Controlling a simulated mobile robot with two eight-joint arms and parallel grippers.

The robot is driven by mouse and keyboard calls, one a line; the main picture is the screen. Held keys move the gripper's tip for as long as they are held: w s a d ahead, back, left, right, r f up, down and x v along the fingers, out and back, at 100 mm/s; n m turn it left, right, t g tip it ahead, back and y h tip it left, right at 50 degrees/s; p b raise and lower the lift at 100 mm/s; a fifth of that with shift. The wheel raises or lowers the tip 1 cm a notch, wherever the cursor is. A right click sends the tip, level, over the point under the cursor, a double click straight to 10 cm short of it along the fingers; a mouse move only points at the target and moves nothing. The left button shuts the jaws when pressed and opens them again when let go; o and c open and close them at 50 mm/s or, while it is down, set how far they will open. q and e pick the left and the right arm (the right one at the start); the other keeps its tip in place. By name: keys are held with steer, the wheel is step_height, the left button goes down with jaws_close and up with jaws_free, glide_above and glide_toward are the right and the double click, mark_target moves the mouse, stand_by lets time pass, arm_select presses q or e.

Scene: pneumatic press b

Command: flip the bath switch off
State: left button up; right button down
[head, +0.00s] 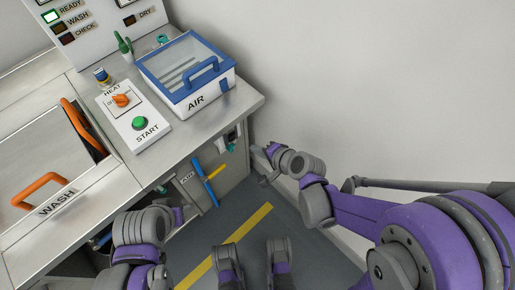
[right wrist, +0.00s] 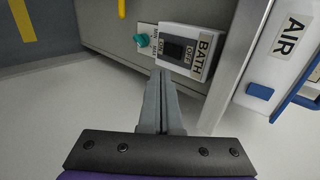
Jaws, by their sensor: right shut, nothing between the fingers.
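The bath switch (right wrist: 185,50) is a white box labelled BATH with a dark rocker and ON and OFF marks. It sits on the grey cabinet side; the head view shows it small at the cabinet's right end (head: 231,136). My right gripper (right wrist: 160,76) is shut and empty, its fingertips close to the switch box's lower edge in the wrist view. I cannot tell whether they touch it. In the head view the right gripper (head: 262,158) is beside the cabinet, right of the switch.
A teal knob (right wrist: 142,40) is beside the switch. Blue and yellow handles (head: 205,182) are on the cabinet front. On top stand the blue-lidded AIR box (head: 190,75) and a control box with a green START button (head: 139,123). A wall is close on the right.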

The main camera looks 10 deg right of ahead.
mark_target(233, 135)
steer(key=w+a+f, duration=0.1)
steer(key=w, duration=0.1)
steer(key=w+a+f, duration=0.1)
steer(key=w+a, duration=0.1)
steer(key=w+a+f+b, duration=0.1)
steer(key=w, duration=0.1)
steer(key=shift+w+a+f, duration=0.25)
steer(key=shift+a+f, duration=0.05)
steer(key=shift+a, duration=0.1)
steer(key=shift+w+a, duration=0.2)
steer(key=shift+w, duration=0.15)
steer(key=shift+w+a+r, duration=0.2)
steer(key=shift+w+a, duration=0.05)
steer(key=shift+w, duration=0.1)
steer(key=shift+r+p, duration=0.45)
steer(key=shift+r, duration=0.4)
